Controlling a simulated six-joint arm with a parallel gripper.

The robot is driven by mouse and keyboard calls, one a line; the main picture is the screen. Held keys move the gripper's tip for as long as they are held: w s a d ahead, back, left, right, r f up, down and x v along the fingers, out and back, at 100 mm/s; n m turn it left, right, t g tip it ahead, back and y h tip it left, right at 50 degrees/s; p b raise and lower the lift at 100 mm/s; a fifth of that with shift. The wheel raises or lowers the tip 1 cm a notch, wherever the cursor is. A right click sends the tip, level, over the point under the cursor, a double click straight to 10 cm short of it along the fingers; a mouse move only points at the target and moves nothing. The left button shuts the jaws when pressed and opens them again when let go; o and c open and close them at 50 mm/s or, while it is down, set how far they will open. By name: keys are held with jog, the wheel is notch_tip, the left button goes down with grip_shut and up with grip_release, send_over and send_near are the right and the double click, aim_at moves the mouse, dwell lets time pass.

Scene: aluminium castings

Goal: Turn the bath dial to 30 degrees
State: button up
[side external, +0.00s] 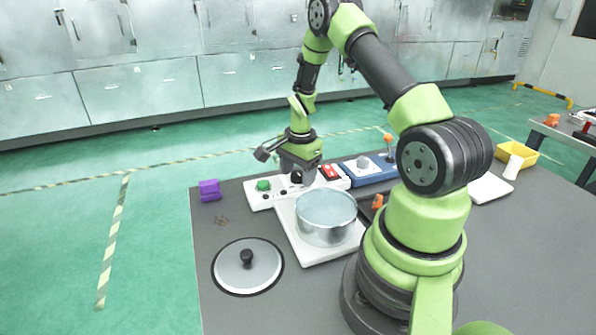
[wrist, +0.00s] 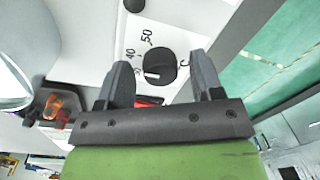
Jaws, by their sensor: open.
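The bath dial (wrist: 160,69) is a round black knob on a white panel (wrist: 185,20), with the numbers 30, 40, 50 and a C printed around it in the wrist view. A white mark on its left side points roughly toward the 30; its exact angle is hard to tell. My gripper (wrist: 159,62) is open, with one finger on each side of the dial and a visible gap at both sides. In the side view my gripper (side external: 297,176) is low over the white control panel (side external: 262,200), partly hiding the dial (side external: 296,178).
A metal pot (side external: 325,222) stands on the white bath plate just in front of the panel. A green button (side external: 263,185) and a red switch (side external: 330,172) flank the dial. A lid (side external: 247,268), purple block (side external: 210,190) and blue box (side external: 368,174) are on the table.

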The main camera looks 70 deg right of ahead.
jog(key=c, duration=0.9)
jog(key=shift+n, duration=0.3)
jog(key=n, duration=0.4)
jog(key=shift+n, duration=0.3)
jog(key=n, duration=0.4)
jog(key=shift+d+n, duration=0.1)
jog(key=shift+n, duration=0.2)
jog(key=shift+y, duration=0.3)
jog(key=o, duration=0.9)
